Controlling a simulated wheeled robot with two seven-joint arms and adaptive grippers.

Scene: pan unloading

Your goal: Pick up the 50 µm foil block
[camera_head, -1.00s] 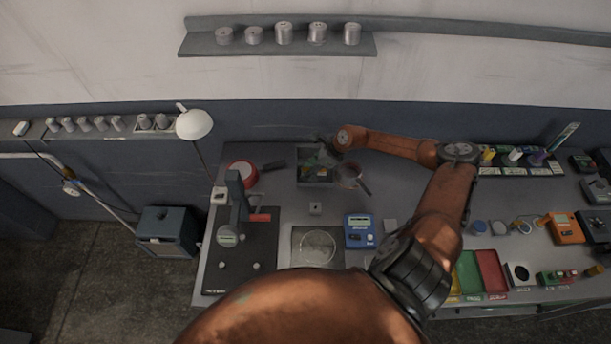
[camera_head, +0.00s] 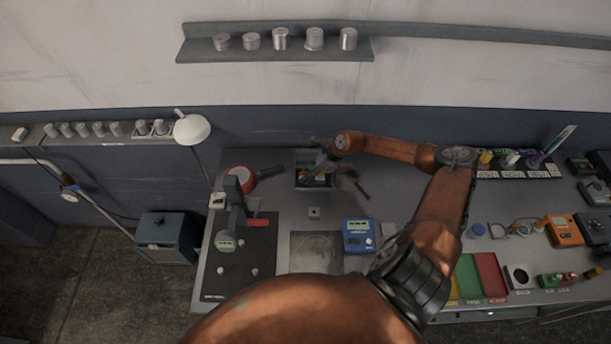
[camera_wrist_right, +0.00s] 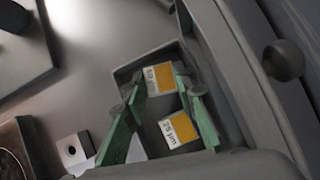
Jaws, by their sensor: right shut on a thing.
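The 50 µm foil block (camera_wrist_right: 158,77), with an orange face and a white label, is in a grey tray (camera_wrist_right: 147,58) in the right wrist view. My right gripper (camera_wrist_right: 163,84) has its green fingers on either side of this block and is shut on it. The 25 µm foil block (camera_wrist_right: 178,130) lies beside it in the tray. In the head view, my right gripper (camera_head: 312,171) reaches down into the tray (camera_head: 314,188) at the back of the bench; the blocks are too small to read there. My left gripper is not in view.
A blue meter (camera_head: 358,237) and a dark stand (camera_head: 235,215) are nearer the front. In the wrist view a round dark knob (camera_wrist_right: 284,61) sticks out at the right.

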